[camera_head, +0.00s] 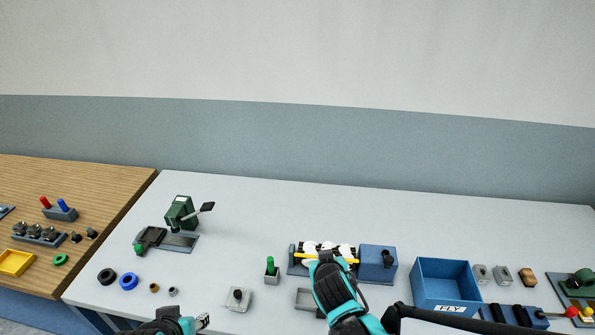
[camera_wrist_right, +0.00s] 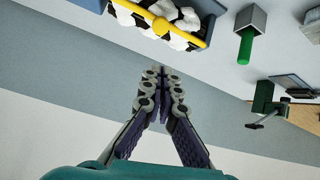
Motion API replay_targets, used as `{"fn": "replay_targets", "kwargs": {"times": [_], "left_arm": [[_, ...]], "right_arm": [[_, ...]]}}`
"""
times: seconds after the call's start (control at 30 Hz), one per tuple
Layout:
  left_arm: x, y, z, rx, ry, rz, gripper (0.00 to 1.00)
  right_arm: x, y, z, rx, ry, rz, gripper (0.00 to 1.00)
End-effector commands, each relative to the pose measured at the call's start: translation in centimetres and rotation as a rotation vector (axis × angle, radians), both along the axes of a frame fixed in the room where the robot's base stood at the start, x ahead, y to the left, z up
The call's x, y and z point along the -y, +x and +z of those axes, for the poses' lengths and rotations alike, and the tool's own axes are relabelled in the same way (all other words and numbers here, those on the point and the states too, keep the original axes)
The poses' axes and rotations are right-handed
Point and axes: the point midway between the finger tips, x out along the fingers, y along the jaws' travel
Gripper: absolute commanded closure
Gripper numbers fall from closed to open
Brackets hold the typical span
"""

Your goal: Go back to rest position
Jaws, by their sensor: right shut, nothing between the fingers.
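My right gripper (camera_head: 324,262) is over the front part of the grey table, in front of a blue machine with white fluffy material and a yellow bar (camera_head: 348,261). In the right wrist view its fingers (camera_wrist_right: 162,74) meet at the tips with nothing between them. That view is turned over, so the machine (camera_wrist_right: 196,22) shows at the top, apart from the fingertips. My left gripper (camera_head: 203,321) is at the bottom edge of the head view, low over the table's front. Only a small part of it shows, and its opening is unclear.
A blue bin labelled FLY (camera_head: 445,272) stands right of my right arm. A grey block with a green peg (camera_head: 271,268) and a pale box with a knob (camera_head: 238,298) lie between the grippers. A green press (camera_head: 181,213) stands at left. The table's back is clear.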

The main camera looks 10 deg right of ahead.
Motion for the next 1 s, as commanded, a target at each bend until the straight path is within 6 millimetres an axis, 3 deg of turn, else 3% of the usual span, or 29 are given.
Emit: {"fn": "replay_targets", "kwargs": {"times": [0.17,0.27,0.5,0.7,1.0], "left_arm": [[0.0,0.0,-0.9,0.0,0.0,0.0,0.6],[0.0,0.0,-2.4,0.0,0.0,0.0,0.6],[0.0,0.0,-6.4,0.0,0.0,0.0,0.6],[0.0,0.0,-8.4,0.0,0.0,0.0,0.6],[0.0,0.0,-8.6,0.0,0.0,0.0,0.6]], "right_arm": [[0.6,-0.9,-0.4,-0.021,0.006,-0.005,1.0],[1.5,-2.7,-1.0,-0.061,0.021,-0.011,1.0],[3.1,-9.6,-3.2,-0.188,0.082,-0.004,1.0],[3.1,-14.1,-4.5,-0.253,0.129,0.019,1.0],[2.9,-15.5,-4.6,-0.273,0.145,0.032,1.0]]}}
